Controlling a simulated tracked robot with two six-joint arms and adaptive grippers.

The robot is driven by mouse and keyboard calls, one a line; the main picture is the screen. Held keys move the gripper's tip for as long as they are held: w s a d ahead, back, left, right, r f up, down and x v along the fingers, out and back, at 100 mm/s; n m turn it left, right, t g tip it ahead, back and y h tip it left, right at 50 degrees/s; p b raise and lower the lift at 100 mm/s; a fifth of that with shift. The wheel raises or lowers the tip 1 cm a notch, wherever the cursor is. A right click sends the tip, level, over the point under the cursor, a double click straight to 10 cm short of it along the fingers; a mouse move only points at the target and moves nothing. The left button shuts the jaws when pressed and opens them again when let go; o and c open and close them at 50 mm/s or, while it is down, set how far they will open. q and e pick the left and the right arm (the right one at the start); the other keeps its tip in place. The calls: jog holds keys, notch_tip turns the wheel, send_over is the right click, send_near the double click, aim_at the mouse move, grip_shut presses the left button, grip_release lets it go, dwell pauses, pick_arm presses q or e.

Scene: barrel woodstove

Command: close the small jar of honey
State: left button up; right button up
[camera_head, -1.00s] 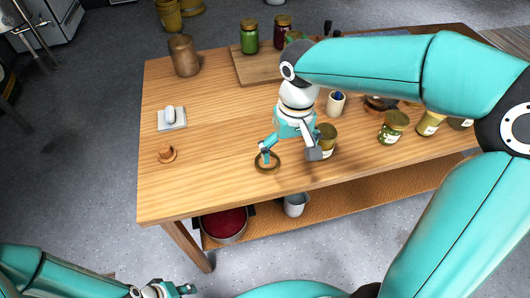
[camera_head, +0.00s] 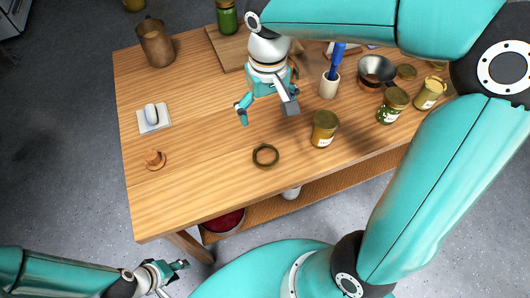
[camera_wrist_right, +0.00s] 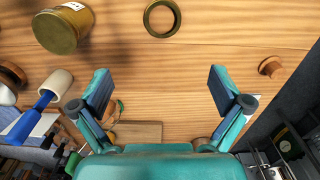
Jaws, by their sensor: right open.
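A small jar (camera_head: 324,130) with a golden-brown top and a pale label stands upright near the table's front edge; it also shows at the top left of the right wrist view (camera_wrist_right: 64,28). I cannot read its label. A dark brass-coloured ring (camera_head: 265,156), like a jar lid's band, lies flat on the table left of the jar; it also shows in the right wrist view (camera_wrist_right: 162,18). My right gripper (camera_head: 267,112) is open and empty above the table, behind the ring and jar. My left gripper (camera_head: 174,279) is low in front of the table, its jaw state unclear.
Other jars (camera_head: 393,105) (camera_head: 430,93) and a metal bowl (camera_head: 375,72) stand to the right. A cup with a blue-handled tool (camera_head: 329,87) is behind the jar. A small wooden piece (camera_head: 155,160) and a white dish (camera_head: 153,118) lie left.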

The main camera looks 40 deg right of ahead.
send_over(265, 154)
jog(key=f, duration=1.1)
jog(key=shift+d+b, duration=0.3)
jog(key=shift+f, duration=0.3)
jog(key=shift+a+f, duration=0.15)
jog(key=shift+f, duration=1.2)
jog(key=shift+a+f, duration=0.15)
jog(key=shift+f, duration=1.15)
jog(key=c, duration=0.7)
